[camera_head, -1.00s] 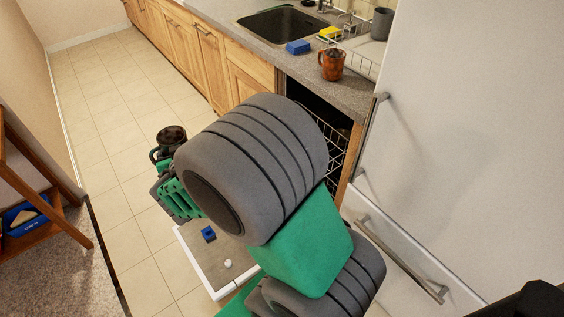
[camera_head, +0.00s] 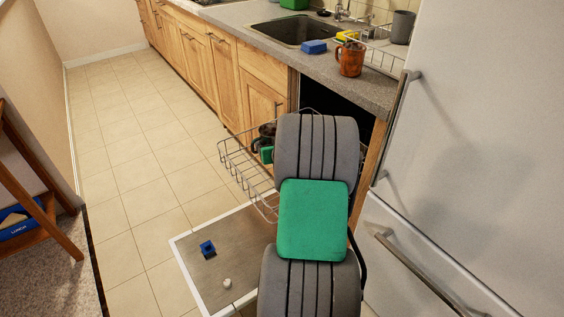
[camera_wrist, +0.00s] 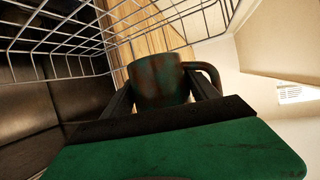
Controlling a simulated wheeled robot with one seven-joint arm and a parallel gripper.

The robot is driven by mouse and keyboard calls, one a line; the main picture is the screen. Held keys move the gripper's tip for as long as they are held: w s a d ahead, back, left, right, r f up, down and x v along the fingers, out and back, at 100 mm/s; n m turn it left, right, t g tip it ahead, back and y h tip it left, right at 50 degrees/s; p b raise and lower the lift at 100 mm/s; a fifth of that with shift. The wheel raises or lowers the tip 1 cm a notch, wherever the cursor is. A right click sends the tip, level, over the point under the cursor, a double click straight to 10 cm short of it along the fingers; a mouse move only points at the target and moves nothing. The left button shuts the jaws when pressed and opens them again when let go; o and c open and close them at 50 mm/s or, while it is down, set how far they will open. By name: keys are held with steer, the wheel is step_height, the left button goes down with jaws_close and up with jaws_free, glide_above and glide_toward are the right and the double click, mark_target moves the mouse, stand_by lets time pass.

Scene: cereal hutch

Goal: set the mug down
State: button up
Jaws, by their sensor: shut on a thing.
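A dark mug with reddish-brown patches (camera_wrist: 158,80) is between the fingers of my gripper (camera_wrist: 160,98) in the wrist view, its handle to the right. My gripper is shut on it. In the head view the mug (camera_head: 268,129) shows as a dark rim just left of my arm. My gripper (camera_head: 266,154) is there a small green part, mostly hidden behind my arm. Both appear over or within the pulled-out wire dish rack (camera_head: 233,160). I cannot tell whether the mug touches the rack.
An orange-brown mug (camera_head: 350,60) stands on the counter (camera_head: 373,92), near a blue sponge (camera_head: 314,47). The fridge (camera_head: 460,130) bounds the right.

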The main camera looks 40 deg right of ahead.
steer(key=w+d+f, duration=0.2)
steer(key=w, duration=0.1)
steer(key=w+d+f+b, duration=0.1)
steer(key=w+d+f, duration=0.1)
steer(key=w+f, duration=0.1)
steer(key=w+d+f+b, duration=0.1)
steer(key=w+d+f, duration=0.1)
steer(key=w+f, duration=0.1)
steer(key=shift+w+d+f, duration=0.1)
steer(key=shift+d, duration=0.1)
steer(key=shift+w+d+f, duration=0.1)
steer(key=shift+w+f, duration=0.1)
steer(key=shift+f, duration=0.1)
steer(key=shift+w+f+b, duration=0.1)
steer(key=shift+f+b, duration=0.6)
steer(key=shift+f, duration=1.1)
steer(key=o, duration=1.7)
steer(key=shift+r+p, duration=0.35)
steer(key=shift+p, duration=0.15)
steer(key=p+v, duration=0.1)
steer(key=v, duration=0.6)
steer(key=shift+s, duration=0.25)
